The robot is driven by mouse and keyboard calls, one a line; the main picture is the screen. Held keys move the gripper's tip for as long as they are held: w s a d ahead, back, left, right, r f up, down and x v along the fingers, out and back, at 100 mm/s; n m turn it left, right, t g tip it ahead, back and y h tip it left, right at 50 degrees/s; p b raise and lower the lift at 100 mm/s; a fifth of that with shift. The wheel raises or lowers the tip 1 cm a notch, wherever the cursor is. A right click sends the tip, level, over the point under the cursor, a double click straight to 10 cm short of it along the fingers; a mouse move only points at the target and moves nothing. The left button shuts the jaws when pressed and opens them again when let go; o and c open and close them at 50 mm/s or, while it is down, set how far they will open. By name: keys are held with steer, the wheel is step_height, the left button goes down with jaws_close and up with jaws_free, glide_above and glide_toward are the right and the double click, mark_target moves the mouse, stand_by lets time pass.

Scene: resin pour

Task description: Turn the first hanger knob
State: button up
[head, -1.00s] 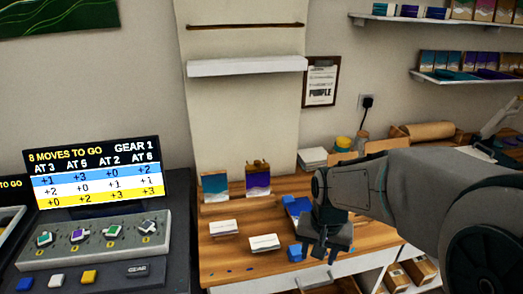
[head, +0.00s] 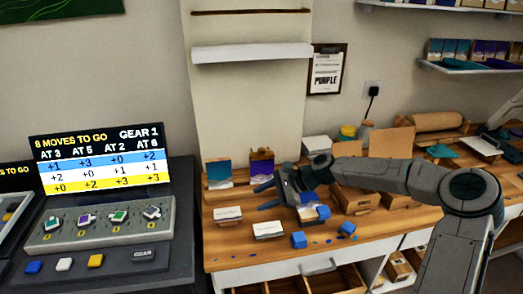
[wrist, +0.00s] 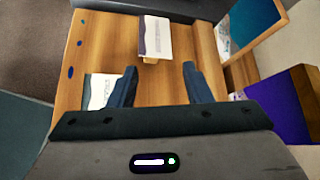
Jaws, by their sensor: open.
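A grey console (head: 100,237) with a row of several knobs stands at the left in the head view. Its leftmost knob (head: 53,223) is green and white; a purple knob (head: 85,218) is beside it. A screen (head: 97,158) above reads "8 MOVES TO GO", "GEAR 1", and "AT 3, AT 5, AT 2, AT 6". My gripper (head: 264,196) is over the wooden table, right of the console and apart from it. It is open and empty, fingers pointing left. The wrist view also shows the fingers (wrist: 158,84) spread, with no knob in sight.
The wooden table (head: 225,257) holds white card stacks (head: 228,214), small picture panels (head: 219,173) and blue blocks (head: 299,240). Blue, white and yellow buttons and a GEAR key (head: 143,254) line the console's front. A white shelf (head: 252,53) is on the wall above.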

steer(key=w+d+r+m+t+y, duration=0.2)
steer(key=w+d+r+m+y, duration=0.1)
steer(key=w, duration=0.2)
steer(key=m+t+y, duration=0.3)
steer(key=m+t, duration=0.1)
steer(key=m, duration=0.2)
glide_toward(262, 149)
steer(key=p+x, duration=0.2)
steer(key=x, duration=0.8)
steer(key=shift+f, duration=0.1)
steer(key=c, duration=1)
